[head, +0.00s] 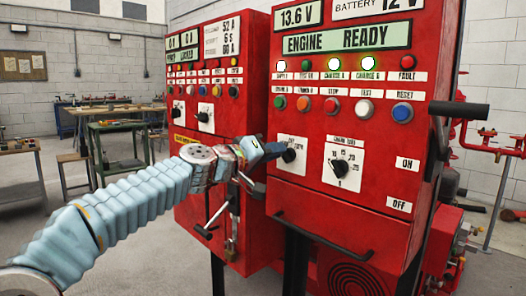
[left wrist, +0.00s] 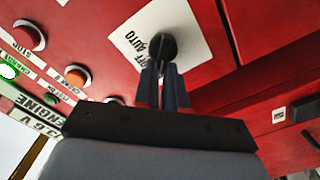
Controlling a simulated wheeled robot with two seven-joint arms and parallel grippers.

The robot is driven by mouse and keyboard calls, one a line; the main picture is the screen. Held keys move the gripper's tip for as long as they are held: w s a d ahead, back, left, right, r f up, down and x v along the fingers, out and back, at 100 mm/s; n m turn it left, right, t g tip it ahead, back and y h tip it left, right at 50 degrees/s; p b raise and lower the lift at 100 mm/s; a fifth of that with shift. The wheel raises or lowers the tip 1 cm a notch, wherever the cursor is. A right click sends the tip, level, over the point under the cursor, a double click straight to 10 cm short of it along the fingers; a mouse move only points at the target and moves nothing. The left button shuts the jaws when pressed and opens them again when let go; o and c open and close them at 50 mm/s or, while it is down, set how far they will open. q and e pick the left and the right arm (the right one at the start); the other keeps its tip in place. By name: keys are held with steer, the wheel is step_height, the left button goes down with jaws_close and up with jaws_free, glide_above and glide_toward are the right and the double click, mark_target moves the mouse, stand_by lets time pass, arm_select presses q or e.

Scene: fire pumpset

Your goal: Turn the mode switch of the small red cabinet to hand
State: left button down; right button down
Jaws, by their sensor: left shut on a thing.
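The red engine cabinet (head: 335,185) stands at the right, with lit lamps and an "ENGINE READY" display. Its mode switch (head: 289,155) is a black knob on a white plate at the lower left of the panel. In the left wrist view the black knob (left wrist: 162,47) sits on the plate (left wrist: 150,28), where "OFF" and "AUTO" can be read. My left gripper (head: 278,150) is at this knob; its two dark fingers (left wrist: 163,78) are shut on the knob's handle. The fingers partly hide the knob, and its exact pointing is unclear. My right gripper is out of view.
A second switch (head: 340,167) with a numbered dial is right of the knob. A handle bar (head: 320,235) juts out below. Another red cabinet (head: 205,140) stands to the left, behind my left arm. Work tables (head: 115,130) are at the back left.

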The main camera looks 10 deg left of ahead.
arm_select(q)
steer(key=c, duration=1.2)
jaws_free()
steer(key=shift+a, duration=0.1)
